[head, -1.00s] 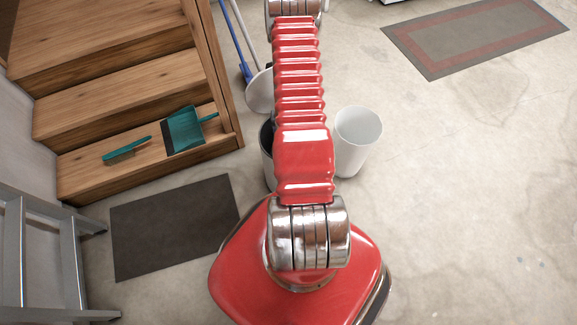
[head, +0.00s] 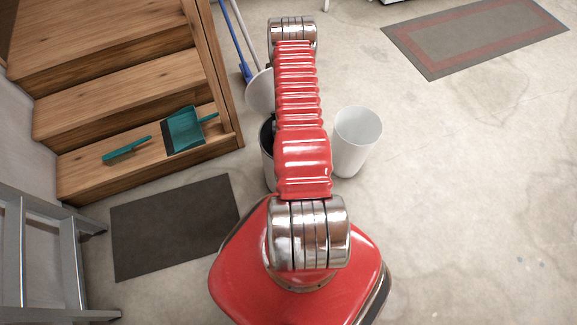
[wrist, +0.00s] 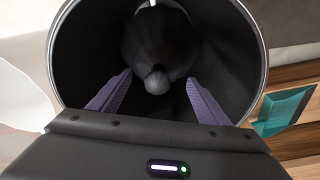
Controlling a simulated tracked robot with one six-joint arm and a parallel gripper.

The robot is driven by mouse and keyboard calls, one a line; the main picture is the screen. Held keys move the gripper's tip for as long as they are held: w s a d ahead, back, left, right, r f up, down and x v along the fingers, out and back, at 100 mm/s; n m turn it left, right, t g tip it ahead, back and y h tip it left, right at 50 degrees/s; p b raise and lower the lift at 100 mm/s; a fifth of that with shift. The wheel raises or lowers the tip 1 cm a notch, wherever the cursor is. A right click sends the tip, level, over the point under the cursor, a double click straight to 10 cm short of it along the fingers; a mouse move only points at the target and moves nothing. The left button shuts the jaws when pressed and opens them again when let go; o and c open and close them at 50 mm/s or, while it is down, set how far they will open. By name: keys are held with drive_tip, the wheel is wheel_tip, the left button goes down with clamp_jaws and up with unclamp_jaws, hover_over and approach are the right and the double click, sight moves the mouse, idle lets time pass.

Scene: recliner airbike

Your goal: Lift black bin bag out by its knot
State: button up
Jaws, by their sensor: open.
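The black bin bag (wrist: 160,45) stands inside a dark round bin (wrist: 235,45) in the wrist view, with its rounded knot (wrist: 157,80) pointing towards my gripper. My gripper (wrist: 157,82) is open, with one purple-grey finger on each side of the knot. A gap shows between each finger and the knot in the picture; the depth between them is hard to tell. In the head view the dark bin (head: 267,150) is mostly hidden behind my red arm. The bag and my gripper are hidden there.
A white bin (head: 358,142) stands just right of the dark bin. Wooden steps (head: 130,80) with a teal dustpan (head: 185,130) and brush (head: 127,150) are on the left. A grey ladder (head: 45,250) stands at lower left.

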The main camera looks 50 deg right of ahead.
drive_tip(key=shift+f, duration=0.15)
drive_tip(key=shift+w+d+f, duration=0.1)
drive_tip(key=shift+d+f, duration=0.15)
drive_tip(key=shift+f, duration=1)
drive_tip(key=shift+w+d+f, duration=0.1)
drive_tip(key=shift+d+f, duration=0.1)
drive_tip(key=shift+f, duration=1.05)
clamp_jaws()
